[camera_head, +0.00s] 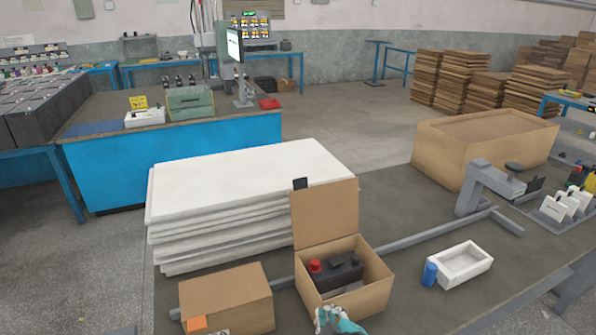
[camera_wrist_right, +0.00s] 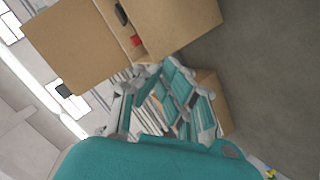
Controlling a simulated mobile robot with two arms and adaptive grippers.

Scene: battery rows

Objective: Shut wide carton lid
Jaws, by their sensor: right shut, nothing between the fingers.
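The open carton (camera_head: 345,290) stands on the table with its wide lid (camera_head: 326,214) raised upright at the back. A dark battery (camera_head: 340,272) with a red cap lies inside it. In the right wrist view the carton (camera_wrist_right: 185,25) is at the top, with the lid (camera_wrist_right: 75,45) standing out to the left. My right gripper (camera_head: 335,320) is at the front of the carton in the head view, low at the bottom edge. It is shut and empty, and also fills the middle of the wrist view (camera_wrist_right: 175,85). My left gripper is not in view.
A closed carton (camera_head: 228,300) with an orange label stands left of the open one. White sheets (camera_head: 250,195) are stacked behind. A white tray (camera_head: 465,265) and a blue cylinder (camera_head: 429,274) are to the right. A large carton (camera_head: 480,150) stands farther back.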

